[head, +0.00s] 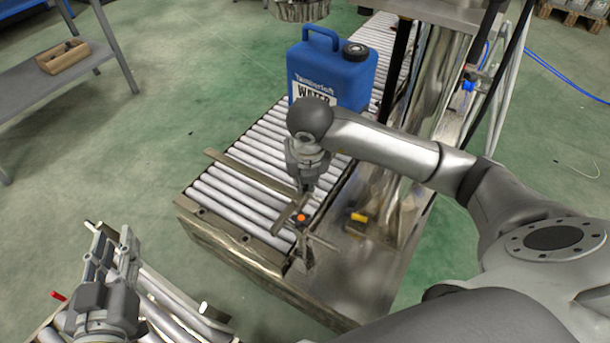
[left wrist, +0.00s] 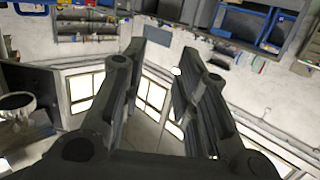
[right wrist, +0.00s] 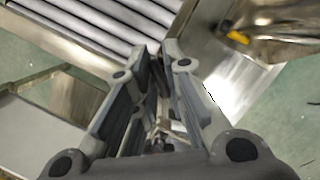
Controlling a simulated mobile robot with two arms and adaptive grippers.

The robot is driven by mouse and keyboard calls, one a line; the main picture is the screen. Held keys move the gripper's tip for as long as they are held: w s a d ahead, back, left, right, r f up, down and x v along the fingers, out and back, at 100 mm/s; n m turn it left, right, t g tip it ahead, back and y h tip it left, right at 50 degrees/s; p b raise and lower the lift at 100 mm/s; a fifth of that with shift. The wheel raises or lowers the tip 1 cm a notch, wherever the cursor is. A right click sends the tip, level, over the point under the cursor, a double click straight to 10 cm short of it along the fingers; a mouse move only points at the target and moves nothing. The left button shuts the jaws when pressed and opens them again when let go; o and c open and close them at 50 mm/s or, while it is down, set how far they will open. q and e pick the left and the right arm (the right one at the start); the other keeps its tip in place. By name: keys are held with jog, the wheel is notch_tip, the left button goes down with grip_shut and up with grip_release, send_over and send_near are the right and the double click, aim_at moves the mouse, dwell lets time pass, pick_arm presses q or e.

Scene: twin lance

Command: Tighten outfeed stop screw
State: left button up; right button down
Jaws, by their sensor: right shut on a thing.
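The outfeed stop screw, with an orange spot (head: 301,217), is at the near right corner of the roller conveyor (head: 222,222). A metal bar (head: 286,218) slants beside it. My right gripper (head: 304,188) reaches down to the screw from above and is shut on it; its fingers hide the exact grip. In the right wrist view the fingers (right wrist: 157,52) are close together, with small metal parts showing between them. My left gripper (head: 113,240) is open and empty, left of the conveyor. In the left wrist view its fingers (left wrist: 162,58) stand apart.
A blue water canister (head: 331,72) stands on the rollers behind my right gripper. A flat bar (head: 250,171) lies across the rollers. A yellow-and-black part (head: 358,220) is on the metal plate at right. A second roller section (head: 165,300) is below my left gripper.

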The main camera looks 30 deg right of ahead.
pick_arm(q)
jog(key=shift+s+a+f+g, duration=0.15)
jog(key=shift+f+g, duration=0.25)
jog(key=shift+f, duration=0.3)
pick_arm(e)
jog(key=shift+f+m, duration=0.15)
jog(key=shift+m, duration=0.45)
jog(key=shift+m+h+p, duration=0.3)
jog(key=shift+m+p, duration=0.2)
jog(key=shift+m, duration=0.5)
pick_arm(q)
jog(key=s+a+f+g+y, duration=0.1)
jog(key=s+a+f+g, duration=0.1)
jog(key=s+f+g, duration=0.2)
jog(key=shift+f+y+p, duration=0.3)
jog(key=shift+f+p, duration=0.15)
jog(key=shift+f, duration=0.85)
pick_arm(e)
jog(key=shift+d+m+g+h, duration=0.1)
jog(key=shift+m+g+h, duration=0.2)
jog(key=shift+m, duration=0.9)
